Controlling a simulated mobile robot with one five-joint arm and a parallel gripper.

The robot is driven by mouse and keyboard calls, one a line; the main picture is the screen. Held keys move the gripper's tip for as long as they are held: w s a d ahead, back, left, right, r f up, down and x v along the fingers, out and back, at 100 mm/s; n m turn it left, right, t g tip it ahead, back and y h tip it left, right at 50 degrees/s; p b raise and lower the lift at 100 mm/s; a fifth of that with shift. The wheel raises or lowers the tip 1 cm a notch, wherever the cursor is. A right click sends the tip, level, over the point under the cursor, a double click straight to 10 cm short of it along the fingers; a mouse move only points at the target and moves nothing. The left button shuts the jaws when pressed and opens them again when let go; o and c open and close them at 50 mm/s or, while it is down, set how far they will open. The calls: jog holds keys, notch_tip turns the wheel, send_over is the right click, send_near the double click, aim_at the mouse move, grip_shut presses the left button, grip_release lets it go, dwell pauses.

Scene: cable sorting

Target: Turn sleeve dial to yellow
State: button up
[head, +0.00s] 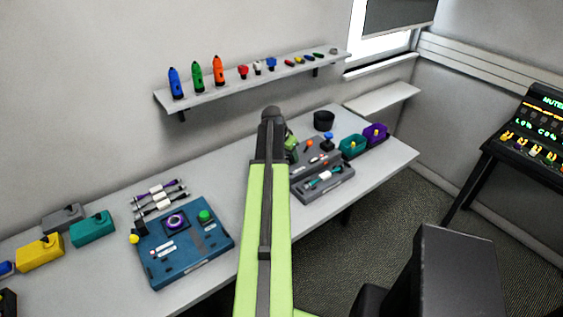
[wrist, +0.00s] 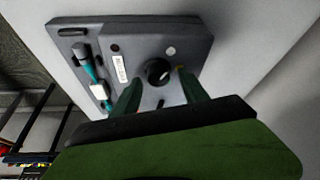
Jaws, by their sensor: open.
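A grey station (wrist: 75,30) fills the upper part of the wrist view, with a round black dial (wrist: 157,70) on its face. A white spot, a dark red spot and a small yellow mark lie around the dial. My gripper (wrist: 160,80) is open, with one dark green finger on each side of the dial; I cannot tell whether they touch it. The dial's pointer direction is unclear. In the head view the grey station (head: 335,189) is on the table, and my green gripper (head: 291,148) is at its left, partly hidden by my arm.
A teal cable with a white sleeve (wrist: 98,90) lies on the station's left part in the wrist view. A blue station (head: 165,275) with a purple dial is on the table's left. A black cup (head: 323,121), teal bin (head: 352,147) and purple bin (head: 376,135) stand behind the grey station.

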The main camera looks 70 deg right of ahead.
jog(key=shift+a+r, duration=0.15)
jog(key=shift+a, duration=0.05)
jog(key=shift+d+r+p, duration=0.1)
jog(key=shift+p, duration=0.2)
jog(key=p+v, duration=1.5)
jog(key=v, duration=0.2)
jog(key=shift+p, duration=0.3)
jog(key=shift+d, duration=0.15)
